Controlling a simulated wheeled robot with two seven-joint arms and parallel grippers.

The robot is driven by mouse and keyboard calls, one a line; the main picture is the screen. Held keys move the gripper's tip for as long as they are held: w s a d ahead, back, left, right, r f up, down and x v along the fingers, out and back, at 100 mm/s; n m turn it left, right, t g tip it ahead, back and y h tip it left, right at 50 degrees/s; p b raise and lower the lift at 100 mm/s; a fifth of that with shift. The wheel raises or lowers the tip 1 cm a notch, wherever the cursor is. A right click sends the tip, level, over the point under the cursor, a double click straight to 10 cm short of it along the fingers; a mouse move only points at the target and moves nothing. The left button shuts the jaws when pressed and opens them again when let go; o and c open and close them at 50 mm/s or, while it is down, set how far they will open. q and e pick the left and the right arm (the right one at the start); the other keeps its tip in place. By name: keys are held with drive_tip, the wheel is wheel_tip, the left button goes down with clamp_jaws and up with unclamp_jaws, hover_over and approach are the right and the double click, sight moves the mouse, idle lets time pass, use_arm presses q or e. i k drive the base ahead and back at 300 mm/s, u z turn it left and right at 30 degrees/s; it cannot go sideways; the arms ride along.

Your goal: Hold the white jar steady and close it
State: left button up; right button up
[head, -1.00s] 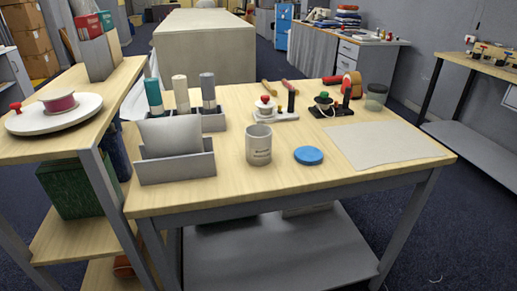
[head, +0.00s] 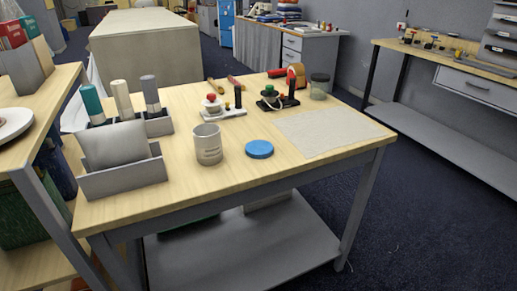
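The white jar (head: 207,146) stands upright and open on the wooden table, with dark print on its side. A round blue lid (head: 259,149) lies flat on the table just right of the jar, apart from it. Neither of my grippers shows in the head view.
A grey holder (head: 122,177) with a grey pad stands left of the jar, with several rolls behind it. A pale sheet (head: 327,130) covers the table's right part. Small devices (head: 215,105), a tape dispenser (head: 295,77) and a dark-lidded container (head: 319,87) stand behind. The table front is clear.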

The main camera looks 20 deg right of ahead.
sight(208, 144)
drive_tip(key=u, duration=2.55)
drive_tip(key=k, duration=1.3)
drive_tip(key=z, duration=2.05)
drive_tip(key=i, duration=0.85)
drive_tip(key=u, duration=0.05)
